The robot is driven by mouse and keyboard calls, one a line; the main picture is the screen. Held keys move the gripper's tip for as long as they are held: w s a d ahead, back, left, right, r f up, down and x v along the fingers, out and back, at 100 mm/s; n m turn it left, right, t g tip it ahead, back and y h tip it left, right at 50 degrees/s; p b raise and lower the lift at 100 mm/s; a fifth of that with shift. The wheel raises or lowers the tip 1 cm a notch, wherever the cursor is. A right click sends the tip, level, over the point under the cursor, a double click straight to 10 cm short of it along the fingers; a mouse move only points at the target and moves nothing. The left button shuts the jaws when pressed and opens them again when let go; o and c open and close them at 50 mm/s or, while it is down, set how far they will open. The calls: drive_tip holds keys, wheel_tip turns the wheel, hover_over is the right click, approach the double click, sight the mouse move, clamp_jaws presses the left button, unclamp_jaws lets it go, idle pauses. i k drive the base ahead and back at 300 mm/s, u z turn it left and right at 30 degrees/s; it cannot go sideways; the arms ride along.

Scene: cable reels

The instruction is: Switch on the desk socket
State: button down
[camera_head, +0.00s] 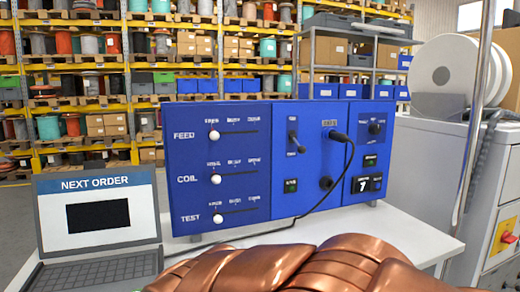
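A blue control panel (245,110) stands on the white desk (420,232). I cannot tell which part is called the desk socket. Three sliders marked FEED, COIL and TEST have white knobs (214,135) at their left ends. A small toggle switch (293,139) sits mid-panel; its setting is too small to tell. A black plug (340,136) is in the upper right part, its cable (337,185) hanging down and left. A round black jack (326,183) below it looks empty. A dark knob (375,128) is at far right. My gripper is not in view.
A laptop (97,215) reading NEXT ORDER stands left of the panel. Large copper-coloured rounded shapes (300,262) fill the bottom foreground and hide the desk's front. A grey cabinet (492,180) with a white reel (455,78) is at right, behind a metal post (474,115).

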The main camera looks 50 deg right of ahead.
sight(301, 150)
drive_tip(key=u, duration=0.1)
drive_tip(key=k, duration=0.75)
drive_tip(key=z, duration=0.95)
drive_tip(key=i, duration=0.5)
drive_tip(key=z, duration=0.05)
